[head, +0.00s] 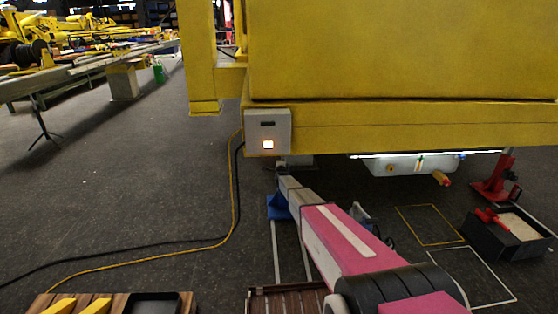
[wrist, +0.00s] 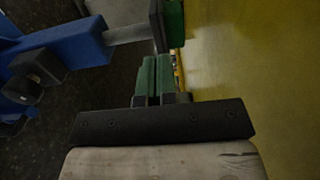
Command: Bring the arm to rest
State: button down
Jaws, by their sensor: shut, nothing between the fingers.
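My arm reaches forward in the head view, pink and white, and its far end passes to the lower edge of the big yellow boom (head: 380,125). The gripper itself is hidden or too small to make out there. In the wrist view my gripper (wrist: 153,82) shows two green fingers side by side, closed together with nothing between them. The yellow surface (wrist: 250,70) fills the right of that view, close beside the fingers. A blue block with a grey rod (wrist: 70,45) is at upper left, and a dark plate with a green face (wrist: 168,25) stands beyond the fingertips.
A grey box with a lit button (head: 268,133) is on the boom's lower beam. A black bin (head: 505,245) and red stand (head: 493,185) are at right. A wooden tray (head: 170,303) is at lower left. Cables cross the floor, which is otherwise open at left.

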jog(key=s+d+r+n+g, duration=0.2)
jog(key=s+n+g, duration=0.4)
jog(key=s, duration=1.5)
jog(key=s+d+r+n+g, duration=0.2)
jog(key=s+n+g, duration=0.4)
jog(key=s, duration=1.5)
jog(key=s+d+r+n+g, duration=0.2)
jog(key=s+n+g, duration=0.4)
jog(key=s, duration=1.5)
jog(key=shift+r, duration=0.3)
